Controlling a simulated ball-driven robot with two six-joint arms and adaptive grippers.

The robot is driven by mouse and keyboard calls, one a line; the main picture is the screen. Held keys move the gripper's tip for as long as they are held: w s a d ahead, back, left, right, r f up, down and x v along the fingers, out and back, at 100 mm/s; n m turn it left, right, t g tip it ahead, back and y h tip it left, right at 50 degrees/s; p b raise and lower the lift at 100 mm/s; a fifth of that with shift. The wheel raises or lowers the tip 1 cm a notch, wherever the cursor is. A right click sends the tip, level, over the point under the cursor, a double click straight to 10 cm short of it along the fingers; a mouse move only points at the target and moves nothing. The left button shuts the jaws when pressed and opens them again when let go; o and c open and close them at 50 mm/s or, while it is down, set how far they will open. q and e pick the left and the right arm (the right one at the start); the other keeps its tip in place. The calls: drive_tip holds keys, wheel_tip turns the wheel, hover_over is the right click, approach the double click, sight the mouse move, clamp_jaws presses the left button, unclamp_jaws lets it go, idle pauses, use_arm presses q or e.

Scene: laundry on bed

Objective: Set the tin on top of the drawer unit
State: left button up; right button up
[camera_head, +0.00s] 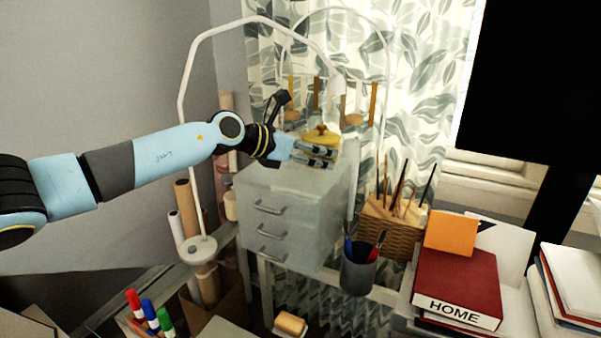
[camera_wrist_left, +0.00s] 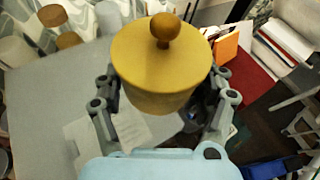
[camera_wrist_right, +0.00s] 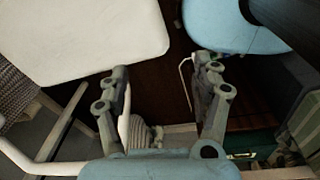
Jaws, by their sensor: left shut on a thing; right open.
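The tin has a yellow lid with a round brown knob. In the head view the tin (camera_head: 321,134) is over the top of the grey drawer unit (camera_head: 287,215). In the left wrist view the tin (camera_wrist_left: 160,62) sits upright between the fingers. My left gripper (camera_head: 322,153) is shut on the tin from the side. The unit's grey top (camera_wrist_left: 40,120) lies below it; I cannot tell whether the tin touches it. My right gripper (camera_wrist_right: 162,80) is open and empty, in its own wrist view only.
A white arched stand (camera_head: 185,85) rises around the unit. To the right are a dark pen cup (camera_head: 359,270), a woven basket (camera_head: 388,228) with sticks, and a red book (camera_head: 455,283). Little clutter shows on the unit's front top.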

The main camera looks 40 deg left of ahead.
sight(300, 186)
use_arm(q)
drive_tip(key=a+f, duration=0.1)
drive_tip(key=s+a+f, duration=0.1)
drive_tip(key=shift+a+b, duration=0.3)
drive_tip(key=shift+a, duration=0.05)
drive_tip(key=shift+s+a+f, duration=0.1)
drive_tip(key=shift+a+f, duration=0.2)
drive_tip(key=shift+a, duration=0.05)
drive_tip(key=shift+f+b, duration=0.3)
drive_tip(key=shift+f, duration=1.45)
use_arm(e)
drive_tip(key=shift+w+d+f, duration=0.4)
drive_tip(key=shift+d+f, duration=0.15)
drive_tip(key=shift+f, duration=0.2)
use_arm(q)
drive_tip(key=o, duration=1.1)
drive_tip(key=shift+f, duration=0.2)
drive_tip(key=o, duration=0.5)
use_arm(e)
drive_tip(key=shift+a+f, duration=0.1)
drive_tip(key=shift+a, duration=0.05)
use_arm(q)
drive_tip(key=shift+r, duration=0.15)
